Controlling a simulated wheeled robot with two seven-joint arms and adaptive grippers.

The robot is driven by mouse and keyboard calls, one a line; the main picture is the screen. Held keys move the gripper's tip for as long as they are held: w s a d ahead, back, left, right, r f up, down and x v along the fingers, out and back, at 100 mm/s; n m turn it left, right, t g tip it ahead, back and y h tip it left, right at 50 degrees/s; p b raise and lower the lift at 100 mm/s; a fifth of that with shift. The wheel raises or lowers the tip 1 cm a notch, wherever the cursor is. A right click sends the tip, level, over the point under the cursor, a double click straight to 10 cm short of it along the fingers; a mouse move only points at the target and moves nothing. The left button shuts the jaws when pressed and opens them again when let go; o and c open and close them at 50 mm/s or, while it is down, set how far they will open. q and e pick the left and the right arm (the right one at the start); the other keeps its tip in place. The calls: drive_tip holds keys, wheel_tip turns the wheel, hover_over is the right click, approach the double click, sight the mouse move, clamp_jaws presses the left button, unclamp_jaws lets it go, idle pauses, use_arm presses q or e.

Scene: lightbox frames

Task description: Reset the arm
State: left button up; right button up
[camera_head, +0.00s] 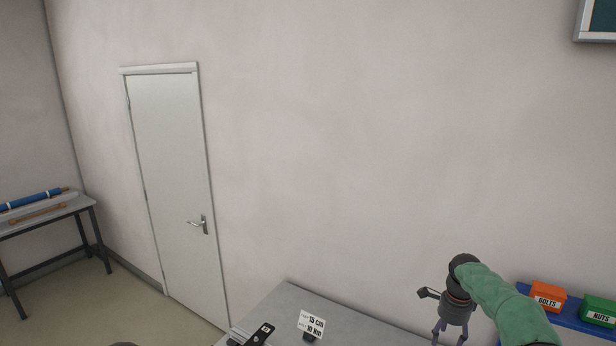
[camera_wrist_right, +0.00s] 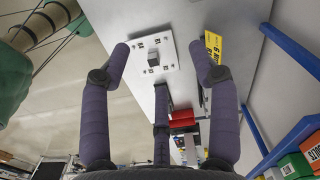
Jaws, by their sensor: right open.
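My right arm in its green sleeve comes in from the lower right of the head view. Its gripper (camera_head: 449,341) points down over the right part of the grey bench (camera_head: 280,304), partly cut off by the bottom edge. My left gripper is not in view.
A sign (camera_head: 312,324) and a black labelled item (camera_head: 256,335) are on the bench. An orange BOLTS bin (camera_head: 547,297) and a green NUTS bin (camera_head: 600,309) stand on a blue shelf at right. A yellow card (camera_wrist_right: 214,46) and red objects (camera_wrist_right: 183,119) show near the fingers.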

drive_tip(key=s+a+f+n+y, duration=0.1)
drive_tip(key=s+a+f+n, duration=0.2)
drive_tip(key=a+f, duration=0.35)
drive_tip(key=s+a+f+n+y, duration=0.1)
drive_tip(key=s+a+f+n, duration=0.25)
drive_tip(key=f, duration=0.65)
drive_tip(key=s+a+f+n+y, duration=0.1)
drive_tip(key=s+a+f+n, duration=0.15)
drive_tip(key=a+f, duration=0.5)
drive_tip(key=s+a+f+n, duration=0.3)
drive_tip(key=s, duration=0.6)
drive_tip(key=s+a+f+n, duration=0.2)
drive_tip(key=s+a, duration=0.1)
drive_tip(key=s, duration=0.5)
drive_tip(key=s+a+f+n, duration=0.3)
drive_tip(key=s+a, duration=0.1)
drive_tip(key=s, duration=0.5)
use_arm(q)
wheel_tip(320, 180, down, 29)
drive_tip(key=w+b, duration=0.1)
drive_tip(key=b, duration=2.7)
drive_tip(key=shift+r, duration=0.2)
use_arm(e)
wheel_tip(320, 180, down, 27)
drive_tip(key=w+a+n, duration=0.1)
drive_tip(key=w, duration=0.1)
drive_tip(key=shift+a+r+y, duration=0.15)
drive_tip(key=shift+y, duration=0.25)
